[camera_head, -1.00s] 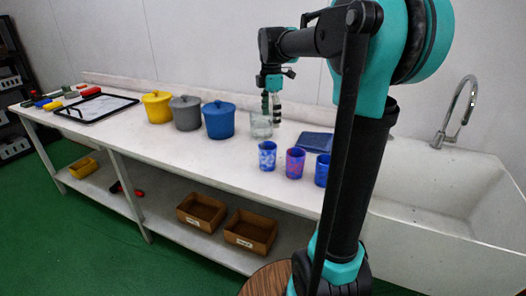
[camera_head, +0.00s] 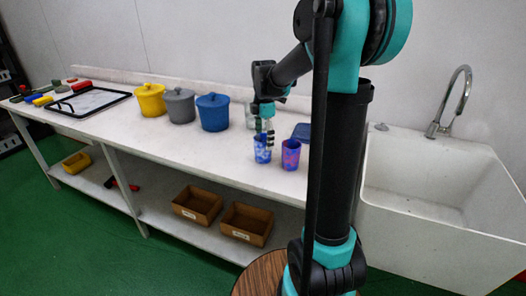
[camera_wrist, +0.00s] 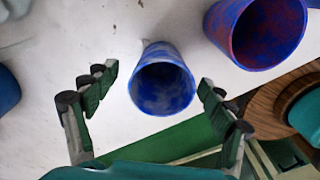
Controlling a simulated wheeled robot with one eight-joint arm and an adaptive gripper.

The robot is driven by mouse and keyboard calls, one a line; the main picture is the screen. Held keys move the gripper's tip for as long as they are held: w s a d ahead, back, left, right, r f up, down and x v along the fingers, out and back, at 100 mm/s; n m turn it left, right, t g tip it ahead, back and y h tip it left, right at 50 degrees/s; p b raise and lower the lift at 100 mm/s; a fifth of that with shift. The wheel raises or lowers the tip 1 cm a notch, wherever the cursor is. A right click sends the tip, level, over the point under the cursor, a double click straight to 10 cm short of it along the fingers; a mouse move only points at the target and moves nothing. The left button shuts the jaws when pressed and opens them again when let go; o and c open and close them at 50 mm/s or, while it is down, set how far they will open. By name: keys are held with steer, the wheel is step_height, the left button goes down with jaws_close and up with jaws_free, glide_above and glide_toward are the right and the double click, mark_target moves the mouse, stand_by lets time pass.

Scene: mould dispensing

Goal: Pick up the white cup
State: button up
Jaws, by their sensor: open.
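A cup mottled blue and white (camera_head: 262,154) stands upright near the front edge of the counter. It is the whitest of the coloured cups. In the wrist view this cup (camera_wrist: 162,84) lies between my two fingers, with its mouth facing the camera and a gap on either side. My gripper (camera_head: 265,136) is open and empty, just above or behind the cup in the head view; the exact depth is hard to tell. In the wrist view my gripper (camera_wrist: 158,82) has its fingers spread wide.
A red-and-blue cup (camera_head: 291,154) stands close on the right and also shows in the wrist view (camera_wrist: 256,32). A sink (camera_head: 430,205) is at right.

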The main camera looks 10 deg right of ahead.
mark_target(263, 149)
steer(key=shift+s+a+f, duration=0.1)
steer(key=shift+a+f, duration=0.05)
steer(key=shift+f, duration=1)
steer(key=shift+s+a+f, duration=0.1)
steer(key=shift+f, duration=1.05)
steer(key=c, duration=1.2)
steer(key=shift+r, duration=0.1)
